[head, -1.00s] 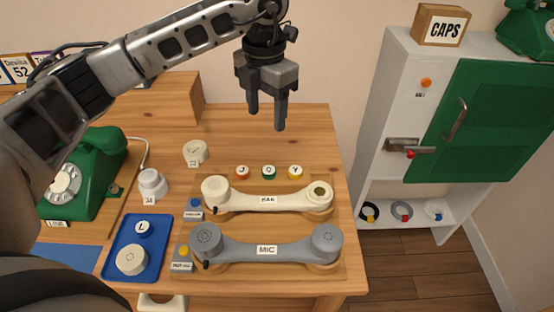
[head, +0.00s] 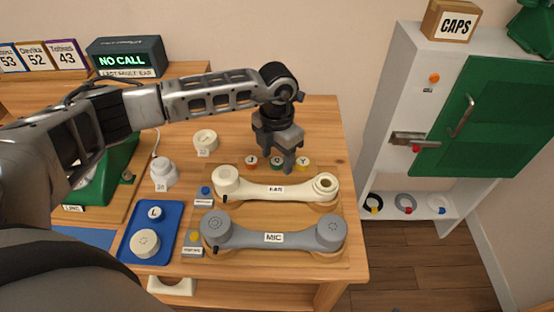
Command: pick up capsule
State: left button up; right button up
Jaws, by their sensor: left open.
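No part is labelled capsule, so I cannot tell which one is meant. A round cream perforated piece (head: 145,243) lies in the blue tray (head: 124,254), below a small disc marked L (head: 155,212). The cream handset (head: 275,190) marked EAR and the grey handset (head: 273,236) marked MIC lie on a wooden board. Discs marked J (head: 251,163), Q (head: 277,163) and Y (head: 303,164) sit in a row behind them. My left gripper (head: 279,160) is open, pointing down at this row, its fingers partly covering Q. Contact cannot be told. My right gripper is not in view.
A white lidded piece (head: 163,174) and a round cream gauge (head: 205,141) stand on the table. A green telephone (head: 95,185) is at the left. A white cabinet (head: 402,75) with a green door (head: 497,115) and a CAPS box (head: 451,21) stands at the right.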

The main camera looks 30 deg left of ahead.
pick_arm(q)
jog(key=shift+f, duration=0.1)
jog(key=shift+c, duration=0.4)
jog(key=c, duration=0.9)
